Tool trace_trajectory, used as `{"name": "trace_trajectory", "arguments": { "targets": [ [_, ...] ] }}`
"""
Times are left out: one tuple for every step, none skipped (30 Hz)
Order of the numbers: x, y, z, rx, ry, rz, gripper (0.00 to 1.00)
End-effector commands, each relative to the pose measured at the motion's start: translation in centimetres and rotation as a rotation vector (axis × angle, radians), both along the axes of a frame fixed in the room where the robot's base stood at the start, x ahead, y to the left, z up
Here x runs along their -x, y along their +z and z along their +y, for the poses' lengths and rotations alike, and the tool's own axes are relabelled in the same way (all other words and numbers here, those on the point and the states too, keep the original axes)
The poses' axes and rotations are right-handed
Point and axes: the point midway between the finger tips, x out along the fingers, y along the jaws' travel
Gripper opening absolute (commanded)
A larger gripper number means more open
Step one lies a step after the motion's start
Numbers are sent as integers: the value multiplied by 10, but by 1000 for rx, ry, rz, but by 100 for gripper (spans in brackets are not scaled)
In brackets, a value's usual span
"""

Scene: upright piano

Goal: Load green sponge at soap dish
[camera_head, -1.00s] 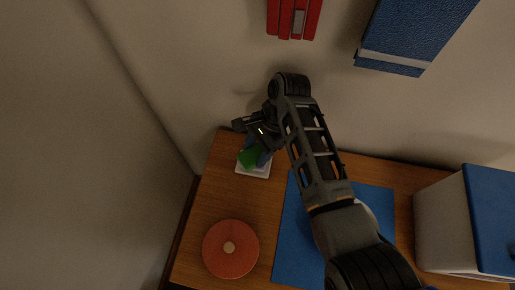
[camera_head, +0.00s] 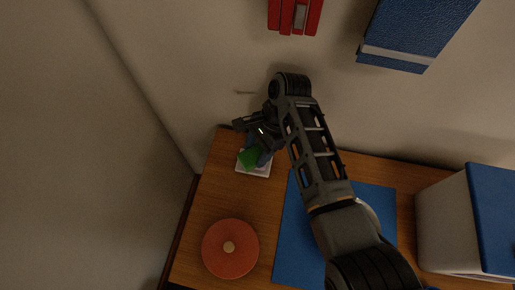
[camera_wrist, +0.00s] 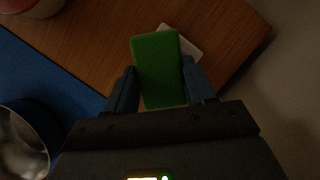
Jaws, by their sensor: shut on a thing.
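The green sponge (camera_head: 250,157) is held between the fingers of my gripper (camera_head: 258,150), near the back left corner of the wooden top. In the wrist view the sponge (camera_wrist: 157,70) sits upright between the two blue-grey fingers of my gripper (camera_wrist: 158,92). The white soap dish (camera_head: 255,172) lies below the sponge in the head view. In the wrist view a corner of the dish (camera_wrist: 187,46) shows behind and to the right of the sponge, which hides much of it. I cannot tell whether the sponge touches the dish.
A red round lidded thing (camera_head: 230,249) stands at the front left. A blue mat (camera_head: 300,243) lies right of the dish, with a metal bowl (camera_wrist: 22,145) on it. A white box with a blue lid (camera_head: 445,225) stands at the right. The wall is close behind the dish.

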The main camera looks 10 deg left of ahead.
Motion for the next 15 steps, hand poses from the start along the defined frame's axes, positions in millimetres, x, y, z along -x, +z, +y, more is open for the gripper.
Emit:
{"name": "trace_trajectory", "arguments": {
  "targets": [
    [0,-1,0,0,0,0,26],
    [0,-1,0,0,0,0,26],
    [0,-2,0,0,0,0,26],
    [0,-2,0,0,0,0,26],
    [0,-2,0,0,0,0,26],
    [0,-3,0,0,0,0,26],
    [0,-3,0,0,0,0,26],
    [0,-3,0,0,0,0,26],
    [0,-4,0,0,0,0,26],
    [0,-4,0,0,0,0,26],
    [0,-4,0,0,0,0,26],
    [0,-5,0,0,0,0,26],
    [0,-5,0,0,0,0,26],
    [0,-6,0,0,0,0,26],
    [0,-6,0,0,0,0,26]
  ]
}}
